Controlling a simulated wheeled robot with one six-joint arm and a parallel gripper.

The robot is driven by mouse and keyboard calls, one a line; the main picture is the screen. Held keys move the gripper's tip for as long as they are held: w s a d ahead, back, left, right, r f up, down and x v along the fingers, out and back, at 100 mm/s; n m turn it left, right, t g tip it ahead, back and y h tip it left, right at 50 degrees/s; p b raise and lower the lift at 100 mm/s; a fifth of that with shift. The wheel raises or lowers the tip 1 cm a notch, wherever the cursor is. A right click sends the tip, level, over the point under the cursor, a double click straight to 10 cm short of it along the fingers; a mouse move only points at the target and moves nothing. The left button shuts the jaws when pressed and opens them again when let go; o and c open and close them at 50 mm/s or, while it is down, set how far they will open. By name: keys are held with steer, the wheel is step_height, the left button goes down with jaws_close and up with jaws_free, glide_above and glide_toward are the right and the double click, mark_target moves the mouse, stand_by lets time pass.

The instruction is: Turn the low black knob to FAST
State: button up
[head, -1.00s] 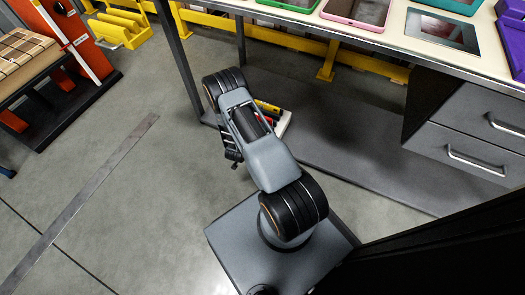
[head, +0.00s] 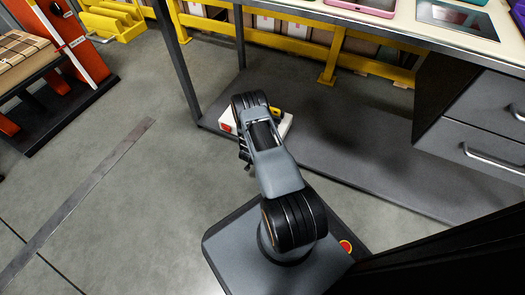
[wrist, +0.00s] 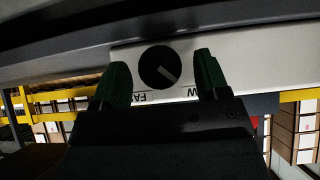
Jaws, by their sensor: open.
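The black knob (wrist: 158,67) sits on a pale panel (wrist: 270,50) in the wrist view. Its white pointer line points to the lower right, toward the SLOW side. The FAST label (wrist: 143,96) is at the lower left and the SLOW label (wrist: 192,92) at the lower right, both partly hidden. My gripper (wrist: 162,62) is open, with one dark green finger on each side of the knob in the picture. I cannot tell whether the fingertips reach past its face. In the head view, my arm hides the knob at the white unit (head: 285,124).
The white unit is low, under the workbench (head: 380,22), near a bench leg (head: 178,65). Yellow rails (head: 310,50) and cartons stand behind. Grey drawers (head: 475,145) are at the right. The floor (head: 140,190) at the left is clear.

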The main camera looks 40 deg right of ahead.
steer(key=shift+w+d+f, duration=0.15)
steer(key=shift+d+f, duration=0.1)
steer(key=shift+f, duration=0.05)
steer(key=shift+c, duration=0.4)
steer(key=c, duration=0.8)
